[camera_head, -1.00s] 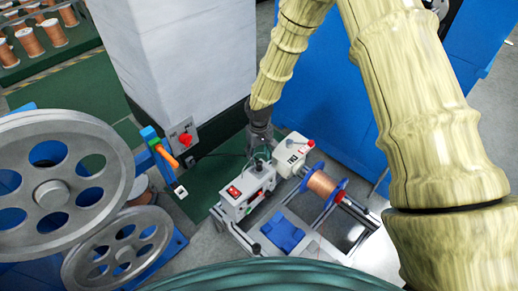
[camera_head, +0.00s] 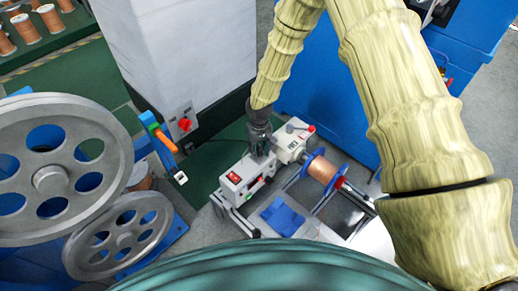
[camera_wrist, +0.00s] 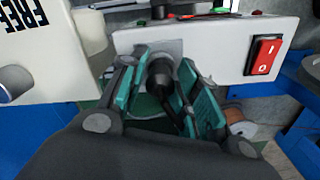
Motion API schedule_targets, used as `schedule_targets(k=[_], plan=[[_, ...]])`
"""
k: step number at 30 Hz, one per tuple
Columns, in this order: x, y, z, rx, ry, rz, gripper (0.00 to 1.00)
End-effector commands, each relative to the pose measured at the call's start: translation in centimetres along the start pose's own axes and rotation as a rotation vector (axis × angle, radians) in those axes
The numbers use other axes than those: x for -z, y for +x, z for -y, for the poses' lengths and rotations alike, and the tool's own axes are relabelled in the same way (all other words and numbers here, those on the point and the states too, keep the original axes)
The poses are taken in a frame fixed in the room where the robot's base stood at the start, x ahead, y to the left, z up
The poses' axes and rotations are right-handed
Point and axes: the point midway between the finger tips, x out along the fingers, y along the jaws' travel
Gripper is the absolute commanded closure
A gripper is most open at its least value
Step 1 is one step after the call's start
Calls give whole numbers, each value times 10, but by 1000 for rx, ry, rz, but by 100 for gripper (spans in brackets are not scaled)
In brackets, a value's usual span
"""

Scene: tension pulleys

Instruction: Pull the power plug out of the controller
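The controller is a white box (camera_head: 243,183) with a red switch, in the middle of the head view. Its white face (camera_wrist: 215,50) and red rocker switch (camera_wrist: 264,57) fill the top of the wrist view. A black power plug (camera_wrist: 160,75) sits against a grey plate on that face. My gripper (camera_wrist: 163,92) has its two teal fingers apart, one on each side of the plug, with small gaps showing. In the head view my gripper (camera_head: 261,150) is at the back side of the controller and hides the plug.
A white unit (camera_head: 289,142) and a copper wire spool (camera_head: 322,170) stand right of the controller on a metal frame. Large grey pulleys (camera_head: 50,180) are at the left. A blue cabinet (camera_head: 335,110) and a white pillar (camera_head: 180,50) stand behind.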

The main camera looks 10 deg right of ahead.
Motion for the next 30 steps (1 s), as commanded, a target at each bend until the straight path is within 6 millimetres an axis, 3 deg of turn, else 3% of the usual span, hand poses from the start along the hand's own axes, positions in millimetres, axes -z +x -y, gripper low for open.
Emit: schedule_targets(k=[1,4,30], plan=[[0,0,0,0,0,0,84],[0,0,0,0,0,0,100],[0,-11,0,0,1,0,100]])
